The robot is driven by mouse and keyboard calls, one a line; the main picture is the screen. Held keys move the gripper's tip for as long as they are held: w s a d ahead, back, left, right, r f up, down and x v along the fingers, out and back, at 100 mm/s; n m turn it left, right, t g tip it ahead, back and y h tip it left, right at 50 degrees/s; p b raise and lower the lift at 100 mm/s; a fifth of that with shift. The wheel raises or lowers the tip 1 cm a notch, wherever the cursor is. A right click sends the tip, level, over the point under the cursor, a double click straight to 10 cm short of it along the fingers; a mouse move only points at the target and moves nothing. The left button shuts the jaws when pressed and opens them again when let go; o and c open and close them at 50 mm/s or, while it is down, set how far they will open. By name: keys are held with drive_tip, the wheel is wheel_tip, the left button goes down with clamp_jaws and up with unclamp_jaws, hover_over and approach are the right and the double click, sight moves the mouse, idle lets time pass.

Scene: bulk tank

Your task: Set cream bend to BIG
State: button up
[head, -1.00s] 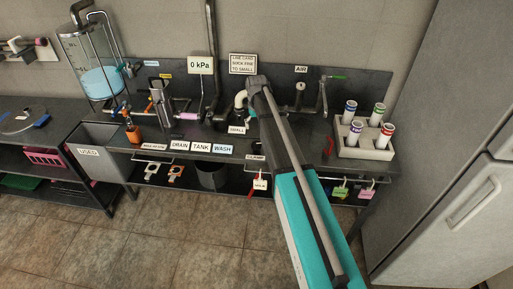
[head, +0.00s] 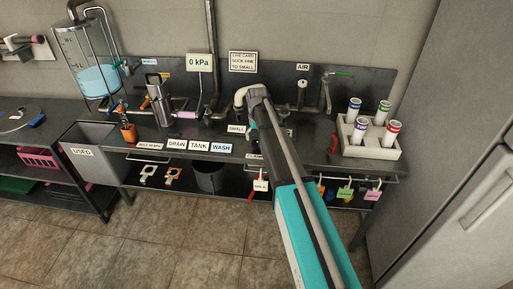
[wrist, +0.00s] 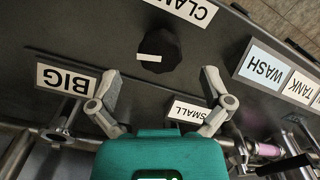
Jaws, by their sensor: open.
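The cream bend (head: 240,97) is a curved pale pipe piece at the back of the bench in the head view, its open end turned down over the SMALL label (head: 236,128). My arm hides its right part. My gripper (wrist: 161,84) is open and empty in the wrist view, its two fingers spread above the bench. The BIG label (wrist: 66,80) lies by the left finger, and the SMALL label shows by the right finger (wrist: 188,112). The bend cannot be made out in the wrist view. In the head view my arm mostly hides the gripper.
A black knob (wrist: 158,52) with a white mark sits between the fingers and the CLAMP label. DRAIN, TANK and WASH labels (head: 221,148) line the bench front. A tube rack (head: 372,147) stands right, and a glass tank (head: 88,60) at back left.

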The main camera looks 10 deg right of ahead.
sight(257, 142)
drive_tip(key=shift+f+b, duration=1.65)
drive_tip(key=shift+f, duration=0.3)
drive_tip(key=c, duration=1.3)
